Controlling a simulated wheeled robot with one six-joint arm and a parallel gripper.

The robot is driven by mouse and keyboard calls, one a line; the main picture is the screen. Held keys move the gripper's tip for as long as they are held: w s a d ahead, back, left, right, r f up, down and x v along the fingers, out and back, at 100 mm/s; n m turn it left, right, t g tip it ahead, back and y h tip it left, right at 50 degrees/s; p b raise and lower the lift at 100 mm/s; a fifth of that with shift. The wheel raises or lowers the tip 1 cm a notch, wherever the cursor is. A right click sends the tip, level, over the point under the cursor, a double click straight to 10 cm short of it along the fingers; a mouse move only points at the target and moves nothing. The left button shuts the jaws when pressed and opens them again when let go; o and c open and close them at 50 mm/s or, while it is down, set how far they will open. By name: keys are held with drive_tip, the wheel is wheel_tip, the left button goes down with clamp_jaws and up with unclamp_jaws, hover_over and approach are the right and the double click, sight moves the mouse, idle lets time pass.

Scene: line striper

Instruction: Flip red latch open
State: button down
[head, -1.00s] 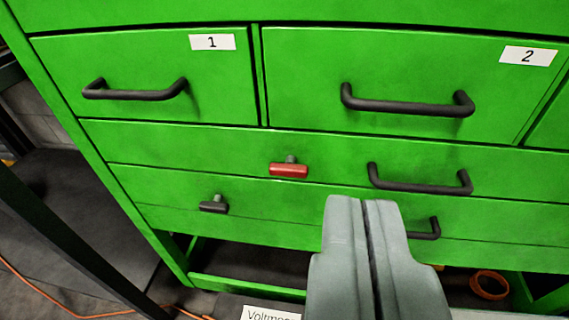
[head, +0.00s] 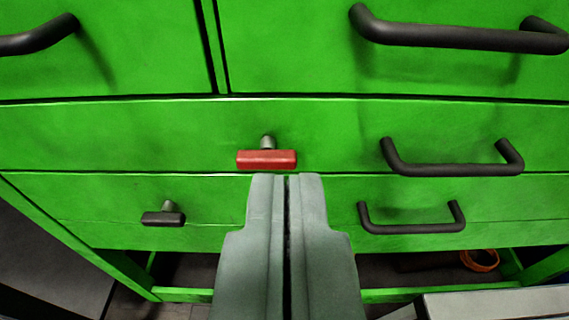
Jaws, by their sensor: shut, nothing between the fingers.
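The red latch (head: 267,160) is a small horizontal bar on a grey stem.
A black latch (head: 163,217) sits lower left. Black handles (head: 452,160) and (head: 412,218) stick out to the right, with larger handles (head: 460,38) above. An open shelf space lies below the drawers, with an orange ring (head: 479,260) in it. A light grey surface (head: 500,303) is at lower right.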

hover_over(267, 153)
drive_tip(key=s+d, duration=0.2)
drive_tip(key=s, duration=0.1)
drive_tip(key=f, duration=0.2)
drive_tip(key=shift+w+a+f, duration=0.2)
drive_tip(key=shift+w+f, duration=0.05)
drive_tip(key=shift+f, duration=0.05)
drive_tip(key=shift+s+f, duration=0.15)
drive_tip(key=shift+f, duration=1.8)
drive_tip(key=shift+d+f+m+y, duration=0.1)
drive_tip(key=shift+d+m+y, duration=0.1)
drive_tip(key=shift+m, duration=0.35)
drive_tip(key=shift+d+f+m+y, duration=0.1)
drive_tip(key=shift+d+m+y, duration=0.1)
drive_tip(key=shift+m, duration=0.35)
drive_tip(key=shift+f+m, duration=0.15)
drive_tip(key=shift+m, duration=0.25)
drive_tip(key=shift+d+f+m+t+y, duration=0.1)
drive_tip(key=shift+f+m+t+y, duration=0.35)
drive_tip(key=shift+m, duration=1.3)
drive_tip(key=shift+d+f+m+t+y, duration=0.15)
drive_tip(key=shift+f+m+y, duration=0.55)
drive_tip(key=shift+m, duration=1.1)
drive_tip(key=shift+f+m+t+y, duration=0.3)
drive_tip(key=shift+f+m+y, duration=0.25)
drive_tip(key=shift+m, duration=1.5)
